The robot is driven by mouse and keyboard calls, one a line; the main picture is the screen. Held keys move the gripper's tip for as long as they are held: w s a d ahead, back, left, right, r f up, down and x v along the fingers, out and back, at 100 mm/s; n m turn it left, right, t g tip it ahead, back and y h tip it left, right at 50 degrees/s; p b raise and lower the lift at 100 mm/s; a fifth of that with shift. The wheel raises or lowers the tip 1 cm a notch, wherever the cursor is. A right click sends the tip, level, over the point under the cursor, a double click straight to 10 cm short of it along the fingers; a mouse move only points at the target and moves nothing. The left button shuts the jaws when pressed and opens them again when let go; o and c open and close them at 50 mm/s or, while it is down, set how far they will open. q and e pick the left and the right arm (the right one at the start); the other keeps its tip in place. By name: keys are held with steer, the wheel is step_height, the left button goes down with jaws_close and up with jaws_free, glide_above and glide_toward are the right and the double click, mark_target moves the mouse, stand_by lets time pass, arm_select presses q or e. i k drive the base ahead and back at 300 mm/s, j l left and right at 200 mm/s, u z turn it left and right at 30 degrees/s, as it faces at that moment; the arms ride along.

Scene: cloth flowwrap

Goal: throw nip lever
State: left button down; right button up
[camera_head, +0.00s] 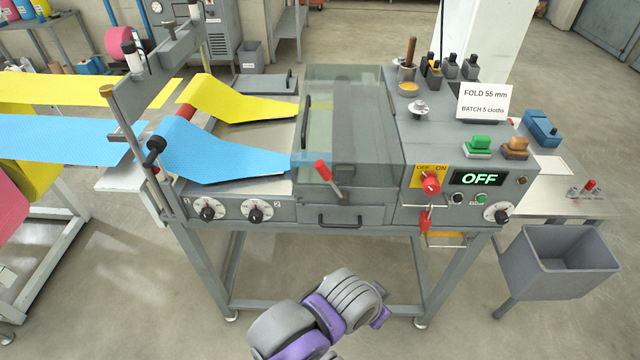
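A lever with a red grip (322,170) and a short metal rod is on the front of the machine, below the clear cover. It tilts up and to the left from its pivot, and no label shows on it. Another lever with a black knob (156,144) stands at the left end by the rollers. I cannot tell from any marking which is the nip lever. One of my arms, grey and purple, shows at the bottom middle, well below the machine front and apart from both levers. No gripper fingers are visible.
The clear cover (340,115) is down over the machine. Blue cloth (215,155) and yellow cloth (235,100) lead into it. The display (478,178) reads OFF, beside a red switch (431,183). A grey bin (555,262) stands at the right. The floor in front is clear.

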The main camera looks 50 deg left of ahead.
mark_target(343, 197)
steer(key=k+l+u, duration=0.1)
steer(key=u, duration=1.5)
steer(key=k+j, duration=0.05)
steer(key=j, duration=0.05)
